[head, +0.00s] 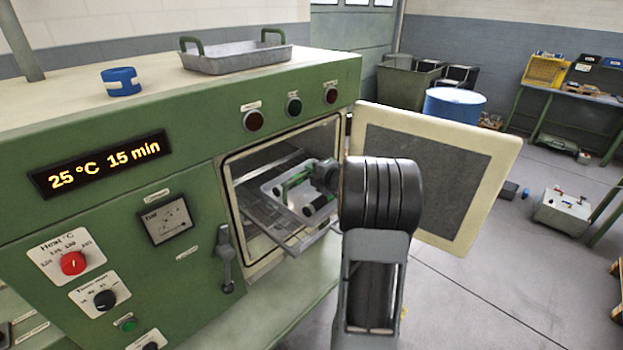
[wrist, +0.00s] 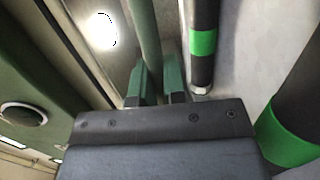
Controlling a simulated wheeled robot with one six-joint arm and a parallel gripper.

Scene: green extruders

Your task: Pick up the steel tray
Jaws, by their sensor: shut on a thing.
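A pale grey steel tray (head: 277,189) is inside the open oven chamber, above a wire rack. It has a green handle (head: 295,181) and carries black rollers with green bands (head: 319,204). In the wrist view, the rollers (wrist: 203,42) lie to the right of the green handle (wrist: 148,40). My gripper (wrist: 156,84) is shut on that handle, with a finger on either side. In the head view, my wrist hides the tray's right part. I cannot tell whether the tray touches the rack.
A second steel tray (head: 237,62) with green handles stands on the oven top, beside a blue tape roll (head: 121,81). The oven door (head: 432,170) is open at the right, close to my arm. The chamber frame (head: 232,172) surrounds the tray. Open floor lies at the right.

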